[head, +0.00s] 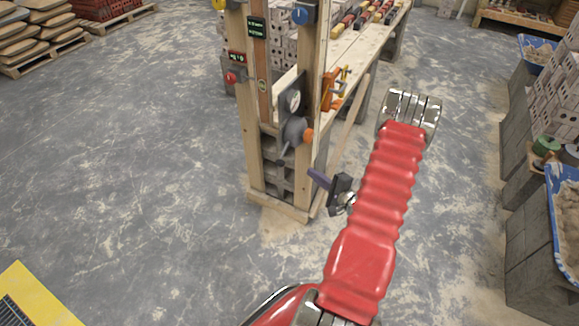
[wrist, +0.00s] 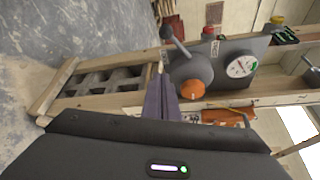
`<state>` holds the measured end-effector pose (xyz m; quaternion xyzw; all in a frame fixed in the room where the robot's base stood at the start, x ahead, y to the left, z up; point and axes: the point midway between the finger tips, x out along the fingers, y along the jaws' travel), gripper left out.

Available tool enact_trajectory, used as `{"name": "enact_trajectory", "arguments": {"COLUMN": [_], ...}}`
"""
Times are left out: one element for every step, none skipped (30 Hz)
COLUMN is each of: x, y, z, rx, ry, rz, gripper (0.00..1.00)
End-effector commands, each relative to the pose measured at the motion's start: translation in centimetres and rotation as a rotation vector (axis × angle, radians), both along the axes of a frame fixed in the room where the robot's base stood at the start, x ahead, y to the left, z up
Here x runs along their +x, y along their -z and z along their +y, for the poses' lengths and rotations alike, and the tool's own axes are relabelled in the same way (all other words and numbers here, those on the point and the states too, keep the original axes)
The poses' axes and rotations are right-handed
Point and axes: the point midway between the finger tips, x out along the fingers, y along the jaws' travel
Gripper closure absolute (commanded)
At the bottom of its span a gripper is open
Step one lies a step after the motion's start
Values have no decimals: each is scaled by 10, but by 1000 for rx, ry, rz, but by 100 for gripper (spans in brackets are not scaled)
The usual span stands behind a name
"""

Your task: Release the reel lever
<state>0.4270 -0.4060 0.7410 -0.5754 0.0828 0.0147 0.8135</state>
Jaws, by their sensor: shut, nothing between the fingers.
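The reel (head: 293,131) is a grey drum on the wooden post frame, with an orange knob (head: 308,136) on its side. In the wrist view the reel (wrist: 190,66) shows its orange knob (wrist: 193,90) close by. A grey lever (wrist: 178,46) sticks out from the reel and ends in a dark ball. My gripper (head: 311,172) is below the reel in the head view, its purple fingers pointing at the post. In the wrist view my gripper (wrist: 162,84) is shut and empty, its fingertips beside the reel. I cannot tell the exact gap; they appear apart from the lever.
A round gauge (wrist: 241,67) sits on a grey plate near the reel. A red button box (head: 234,76) and a blue knob (head: 300,15) are on the frame. A workbench (head: 355,55) runs behind. Tubs (head: 565,225) line the right.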

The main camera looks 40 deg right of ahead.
Motion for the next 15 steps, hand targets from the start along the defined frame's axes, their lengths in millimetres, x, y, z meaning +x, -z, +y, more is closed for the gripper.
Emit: {"name": "enact_trajectory", "arguments": {"x": [0, 0, 0, 0, 0, 0, 1, 1, 2, 2, 4, 6, 8, 10, 14], "y": [0, 0, 0, 0, 0, 0, 0, 0, 0, 0, 0, 0, 1, 1, 2], "z": [0, 0, 0, 0, 0, 1, 1, 1, 1, 1, 1, 1, 1, 1, 1], "rx": [0, 0, 0, 0, 0, 0, 0, 0, 0, 0, 0, 0, 0, 0, 1], "ry": [0, -1, -1, -1, -2, -2, -2, -2, -3, -3, -4, -4, -5, -5, -6], "rz": [0, 0, 0, 0, -1, -1, -1, 0, 0, 0, 0, 0, -1, 0, 0], "gripper": [100, 100, 100, 100, 100, 100, 100, 100, 100, 100, 100, 100, 100, 100, 100]}}
